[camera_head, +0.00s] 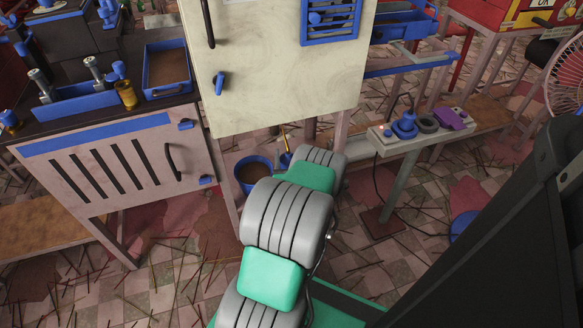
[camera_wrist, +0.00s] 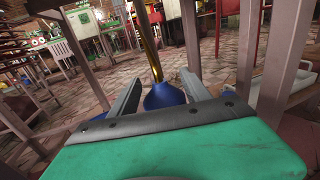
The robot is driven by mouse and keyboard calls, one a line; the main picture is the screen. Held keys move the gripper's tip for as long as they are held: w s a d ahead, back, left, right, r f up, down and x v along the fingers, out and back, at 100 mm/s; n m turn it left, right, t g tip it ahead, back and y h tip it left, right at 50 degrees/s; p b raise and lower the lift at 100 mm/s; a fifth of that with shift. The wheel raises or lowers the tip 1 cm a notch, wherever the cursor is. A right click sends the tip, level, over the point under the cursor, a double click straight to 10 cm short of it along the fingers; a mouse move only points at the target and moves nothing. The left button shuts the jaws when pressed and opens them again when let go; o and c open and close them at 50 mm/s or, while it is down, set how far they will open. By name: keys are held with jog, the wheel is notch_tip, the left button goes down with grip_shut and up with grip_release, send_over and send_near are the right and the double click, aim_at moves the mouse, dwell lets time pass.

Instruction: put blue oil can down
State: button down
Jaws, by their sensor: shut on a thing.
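The blue oil can (camera_wrist: 164,97) sits between the two fingers of my gripper (camera_wrist: 161,86), which is shut on it. Its thin brass spout (camera_wrist: 149,45) points up and away in the wrist view. In the head view a small blue part of the can (camera_head: 285,160) and the spout (camera_head: 283,135) show just past the end of my arm. The can is held low, close to a table leg and under the level of the machine's body. My arm hides most of the gripper in the head view.
A blue bucket (camera_head: 241,176) with brown contents stands on the floor left of my arm. A pale machine cabinet (camera_head: 280,75) is above. A narrow bench (camera_head: 425,136) at right carries a blue item, a dark ring and a purple item. Thin sticks litter the tiled floor.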

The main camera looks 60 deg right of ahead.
jog(key=d+f, duration=0.1)
jog(key=d+f+b, duration=0.1)
jog(key=f, duration=0.1)
jog(key=d+f, duration=0.1)
jog(key=shift+w+f+b, duration=0.2)
jog(key=shift+f+b, duration=0.1)
jog(key=f+b, duration=0.1)
jog(key=f, duration=0.1)
jog(key=d+f+b, duration=0.1)
jog(key=f, duration=0.1)
jog(key=shift+r, duration=0.2)
jog(key=shift+f, duration=0.15)
jog(key=shift+c, duration=2.4)
grip_release()
jog(key=shift+a, duration=0.1)
